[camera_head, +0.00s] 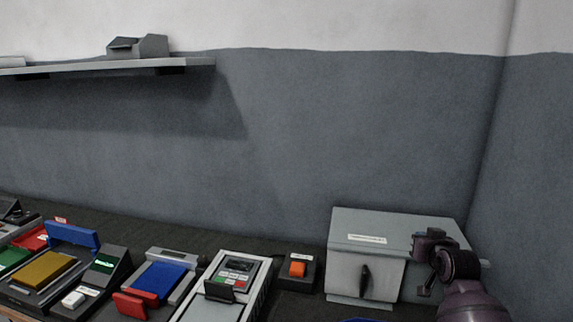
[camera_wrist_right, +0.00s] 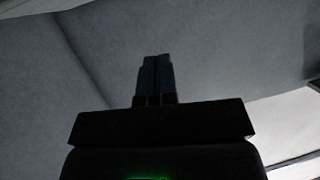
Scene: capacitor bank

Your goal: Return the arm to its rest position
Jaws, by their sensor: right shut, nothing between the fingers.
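My right arm (camera_head: 470,285) comes in at the lower right of the head view, raised in front of the grey metal box (camera_head: 365,277). Its wrist end (camera_head: 436,248) overlaps the right part of the box; I cannot tell whether they touch. In the right wrist view my right gripper (camera_wrist_right: 154,60) has its two dark fingers together, with nothing between them. My left gripper is not in view.
On the dark counter stand an orange-button box (camera_head: 297,269), a grey keypad device (camera_head: 236,278), a blue-topped device (camera_head: 163,277) and several other devices leftward. A shelf (camera_head: 100,66) hangs upper left. The right wall (camera_head: 535,180) is close to my arm. The air above the counter's middle is clear.

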